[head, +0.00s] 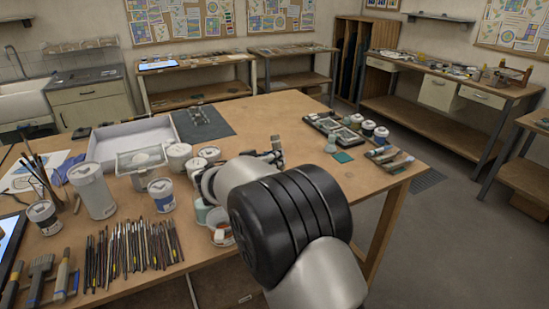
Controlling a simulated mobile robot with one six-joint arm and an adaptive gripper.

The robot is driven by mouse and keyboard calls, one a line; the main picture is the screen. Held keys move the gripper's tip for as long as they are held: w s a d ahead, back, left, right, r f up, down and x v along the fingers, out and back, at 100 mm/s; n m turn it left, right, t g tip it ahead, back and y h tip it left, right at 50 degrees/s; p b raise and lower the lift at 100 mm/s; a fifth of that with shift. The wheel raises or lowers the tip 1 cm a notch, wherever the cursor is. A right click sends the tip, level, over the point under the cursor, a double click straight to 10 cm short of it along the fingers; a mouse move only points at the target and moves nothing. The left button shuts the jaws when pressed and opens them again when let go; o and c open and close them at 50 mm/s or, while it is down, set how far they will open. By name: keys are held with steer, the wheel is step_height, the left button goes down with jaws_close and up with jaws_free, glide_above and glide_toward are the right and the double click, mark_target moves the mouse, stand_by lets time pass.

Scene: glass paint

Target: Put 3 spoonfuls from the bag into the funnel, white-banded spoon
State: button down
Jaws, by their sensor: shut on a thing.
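My arm reaches over the wooden table (345,185) and covers part of it. My gripper (269,157) is partly hidden behind the arm's wrist, near the middle of the table. It is shut on a small upright grey-and-tan piece (277,144), which looks like a handle end. I cannot tell whether this is the white-banded spoon, as its lower part is hidden and no white band shows. I cannot make out the bag or the funnel among the table items; the arm may hide them.
White tubs (178,157) and a tall grey canister (92,190) stand left of the arm. Several brushes (133,250) lie in front. A white tray (100,143) and a dark mat (204,122) lie behind. Dark-lidded jars (368,129) stand right. Bare tabletop shows at back middle.

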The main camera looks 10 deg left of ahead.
step_height(320, 180, down, 7)
steer(key=s+b, duration=0.1)
steer(key=b, duration=0.3)
steer(key=shift+s+d+r, duration=0.15)
steer(key=shift+d+r, duration=0.05)
steer(key=shift+d, duration=0.25)
stand_by(0.4)
steer(key=shift+r, duration=0.1)
steer(key=shift+w+a+r, duration=0.15)
steer(key=shift+w+r, duration=0.1)
steer(key=shift+r, duration=0.3)
steer(key=shift+w+a+r, duration=0.15)
steer(key=shift+w+r, duration=0.05)
steer(key=shift+r, duration=0.35)
steer(key=shift+w+a+r, duration=0.15)
steer(key=shift+w+r, duration=0.1)
steer(key=shift+r, duration=0.3)
steer(key=shift+r, duration=2.25)
